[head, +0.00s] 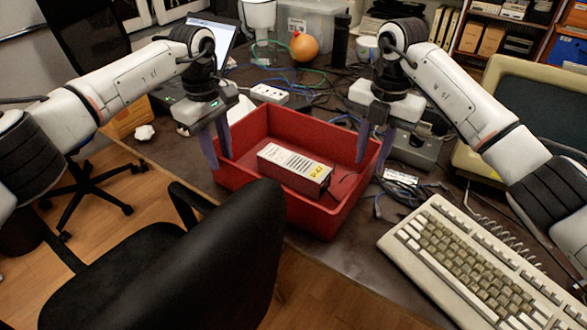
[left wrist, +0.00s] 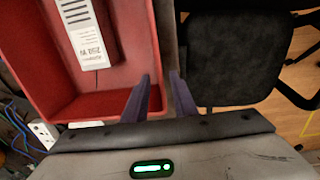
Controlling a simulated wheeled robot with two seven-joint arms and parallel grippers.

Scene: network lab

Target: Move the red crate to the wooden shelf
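The red crate (head: 341,222) sits on the dark desk with a white box (head: 295,170) in it. It also shows in the left wrist view (left wrist: 30,52). My left gripper (head: 215,146) is at the crate's left wall, one finger inside and one outside. In the left wrist view its fingers (left wrist: 160,82) stand apart, with the wall's edge and some gap between them. My right gripper (head: 372,150) is at the right wall, its fingers apart, one on each side of the rim. A wooden shelf unit (head: 552,45) with boxes stands at the back right.
A beige keyboard (head: 480,262) lies right of the crate. A black office chair (head: 215,262) stands close in front of the crate. Cables, a power strip (head: 270,94) and an orange round object (head: 304,46) are behind it.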

